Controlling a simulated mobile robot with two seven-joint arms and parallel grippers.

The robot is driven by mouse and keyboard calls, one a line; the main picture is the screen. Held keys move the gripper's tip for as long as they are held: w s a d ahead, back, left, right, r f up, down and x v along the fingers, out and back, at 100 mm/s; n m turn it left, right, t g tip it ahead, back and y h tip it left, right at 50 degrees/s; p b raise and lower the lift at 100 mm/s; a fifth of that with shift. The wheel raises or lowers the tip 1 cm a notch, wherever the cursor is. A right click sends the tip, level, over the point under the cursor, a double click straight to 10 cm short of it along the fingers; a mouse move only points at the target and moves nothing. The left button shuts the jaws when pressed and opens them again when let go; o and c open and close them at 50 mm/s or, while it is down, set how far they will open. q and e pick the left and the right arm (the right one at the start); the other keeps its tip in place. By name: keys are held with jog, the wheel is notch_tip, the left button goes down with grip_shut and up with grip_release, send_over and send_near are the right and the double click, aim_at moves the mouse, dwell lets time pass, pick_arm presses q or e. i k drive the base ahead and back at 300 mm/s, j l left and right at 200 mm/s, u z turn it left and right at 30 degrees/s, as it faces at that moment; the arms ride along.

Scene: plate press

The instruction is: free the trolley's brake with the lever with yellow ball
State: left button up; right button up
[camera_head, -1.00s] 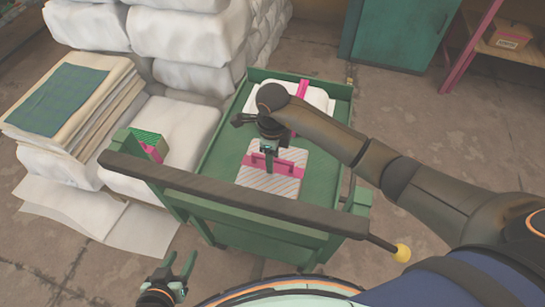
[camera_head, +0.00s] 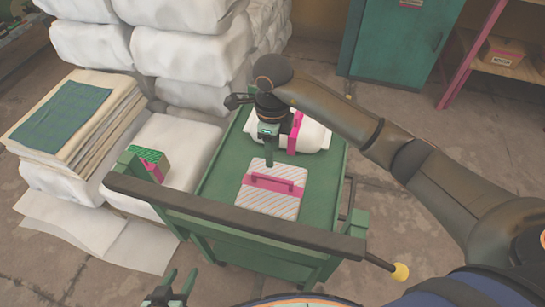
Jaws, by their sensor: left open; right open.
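The lever with the yellow ball (camera_head: 400,271) sticks out at the right end of the green trolley's (camera_head: 328,170) dark push bar, low on the right. Its thin dark rod runs up and left to the trolley's corner. No gripper touches it. My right gripper (camera_head: 269,160) is open and points down over the trolley's top, just behind the striped plate with a pink handle (camera_head: 271,190). It looks clear of the handle. My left gripper (camera_head: 173,284) is open and empty at the bottom edge, in front of the trolley and left of the lever. Its lower part is cut off.
A white bundle with a pink strap (camera_head: 314,135) lies at the trolley's far end, partly behind my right gripper. Stacked white sacks (camera_head: 185,42) and folded cloths (camera_head: 62,118) stand left. Floor right of the trolley is open.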

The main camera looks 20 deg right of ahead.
aim_at(397, 271)
jog(key=k+l+z, duration=0.4)
jog(key=k+l, duration=0.2)
jog(key=l+z, duration=0.25)
jog(key=l, duration=0.3)
